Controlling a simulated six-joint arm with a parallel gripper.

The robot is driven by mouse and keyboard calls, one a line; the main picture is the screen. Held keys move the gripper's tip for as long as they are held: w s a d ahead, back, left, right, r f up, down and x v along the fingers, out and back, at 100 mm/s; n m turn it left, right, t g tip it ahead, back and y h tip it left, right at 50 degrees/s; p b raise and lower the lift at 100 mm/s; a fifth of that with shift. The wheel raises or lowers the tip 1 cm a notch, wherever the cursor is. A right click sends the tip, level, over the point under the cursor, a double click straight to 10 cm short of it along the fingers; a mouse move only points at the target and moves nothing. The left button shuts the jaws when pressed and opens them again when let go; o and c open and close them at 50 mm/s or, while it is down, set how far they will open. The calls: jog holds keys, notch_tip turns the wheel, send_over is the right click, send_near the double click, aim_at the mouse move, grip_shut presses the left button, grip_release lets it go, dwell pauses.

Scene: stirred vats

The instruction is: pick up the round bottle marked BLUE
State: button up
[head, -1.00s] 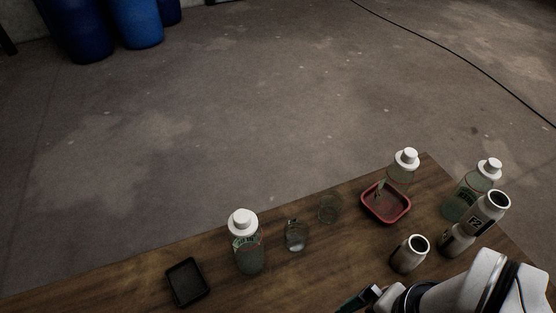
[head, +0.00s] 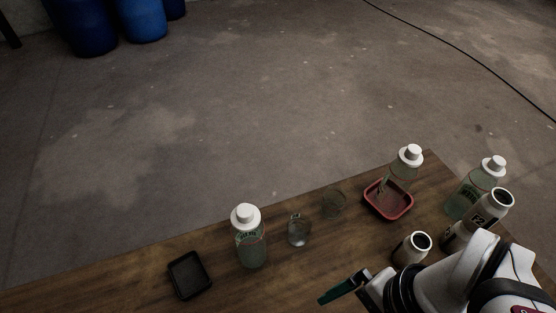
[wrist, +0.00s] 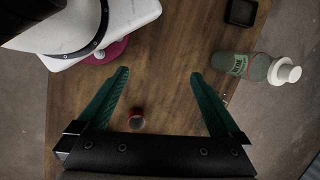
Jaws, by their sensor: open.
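Several clear bottles with white caps stand on the table, and I cannot read BLUE on any label. One bottle (head: 250,248) stands at the left in the head view, another (head: 403,170) by the red tray, and a third (head: 474,190) at the far right. A bottle with a green label (wrist: 250,66) shows at the right of the wrist view, beside the black tray. My gripper (wrist: 158,85) is open and empty, with green fingers spread over the table; the bottle is outside them, to the right. In the head view one green finger (head: 343,288) shows.
A black tray (head: 189,275) lies at the left and a red tray (head: 389,208) toward the back. Glass jars (head: 299,231) stand between. Dark-mouthed cans (head: 412,249) stand close to my arm. A small red cup (wrist: 136,121) is near my fingers in the wrist view.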

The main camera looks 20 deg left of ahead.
jog(key=w+a+f+m+g+y, duration=0.2)
jog(key=w+a+m+y, duration=0.15)
jog(key=a+y, duration=0.35)
jog(key=m+t+y, duration=0.3)
jog(key=m+t, duration=0.1)
jog(key=m, duration=0.5)
send_near(263, 242)
jog(key=a, duration=0.1)
jog(key=x, duration=1)
jog(key=shift+a+f, duration=0.2)
jog(key=shift+f, duration=0.1)
jog(key=x, duration=0.5)
jog(key=shift+w+a+f, duration=0.15)
jog(key=shift+a+f, duration=0.05)
jog(key=c, duration=1.6)
